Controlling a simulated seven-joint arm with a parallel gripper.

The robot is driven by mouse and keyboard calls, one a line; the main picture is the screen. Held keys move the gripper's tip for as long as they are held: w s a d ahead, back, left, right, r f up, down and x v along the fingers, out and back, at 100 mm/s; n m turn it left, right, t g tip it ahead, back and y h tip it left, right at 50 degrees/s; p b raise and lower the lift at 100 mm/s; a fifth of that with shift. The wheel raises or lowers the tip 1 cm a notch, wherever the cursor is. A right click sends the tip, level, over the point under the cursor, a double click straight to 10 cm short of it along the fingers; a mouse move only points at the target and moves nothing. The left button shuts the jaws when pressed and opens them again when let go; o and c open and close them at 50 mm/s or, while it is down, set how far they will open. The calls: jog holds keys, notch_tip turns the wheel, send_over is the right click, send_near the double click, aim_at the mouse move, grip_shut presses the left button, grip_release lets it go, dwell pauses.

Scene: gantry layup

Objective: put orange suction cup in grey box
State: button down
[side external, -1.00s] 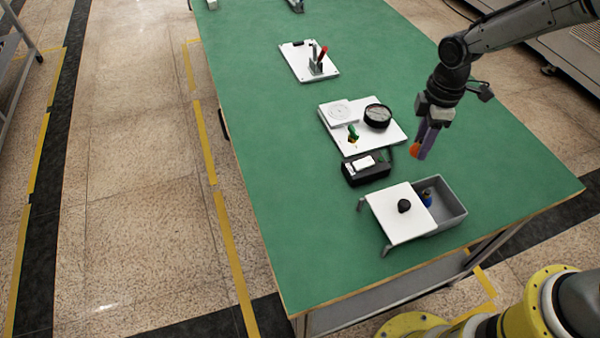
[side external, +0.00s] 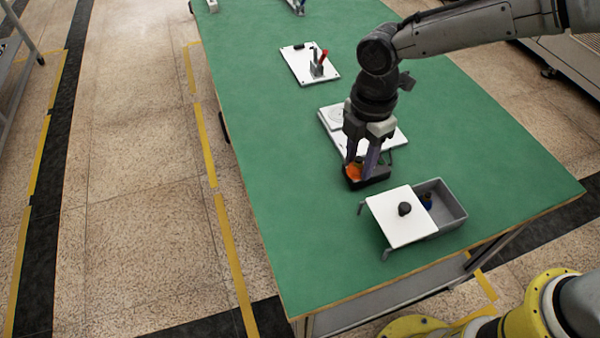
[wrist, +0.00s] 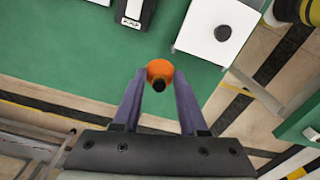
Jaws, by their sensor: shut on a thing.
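The orange suction cup (wrist: 160,70) is held between the fingertips of my gripper (wrist: 158,82), with a dark opening facing the wrist camera. In the side view the cup (side external: 353,172) shows low between the fingers of my gripper (side external: 362,170), in front of the black device. The grey box (side external: 450,208) stands near the front right of the green table. A white lid with a black knob (side external: 400,222) covers its left part and its right part is open. A small blue item (side external: 427,203) is inside the open part.
A black device (side external: 378,180) sits behind the box, partly hidden by my gripper. A white board (side external: 335,128) with parts lies behind it, and another white board (side external: 300,65) with a red-handled item is farther back. The green table (side external: 480,150) is clear on the right.

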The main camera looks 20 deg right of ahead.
jog(key=w+a+f, duration=0.4)
jog(key=w, duration=0.3)
send_over(301, 177)
jog(key=f, duration=0.4)
jog(key=shift+s+d+f, duration=0.2)
jog(key=shift+s+f, duration=0.1)
jog(key=shift+s, duration=0.1)
jog(key=shift+w+a+f, duration=0.1)
jog(key=shift+w+f, duration=0.05)
jog(key=shift+f, duration=0.1)
jog(key=shift+w+a+f, duration=0.1)
jog(key=shift+w+f, duration=0.05)
jog(key=shift+f, duration=0.7)
jog(key=shift+w+a+f, duration=0.1)
jog(key=shift+f, duration=0.7)
jog(key=shift+f, duration=0.15)
jog(key=shift+c, duration=2.2)
grip_release()
notch_tip(301, 177, up, 14)
jog(key=shift+s+d, duration=0.25)
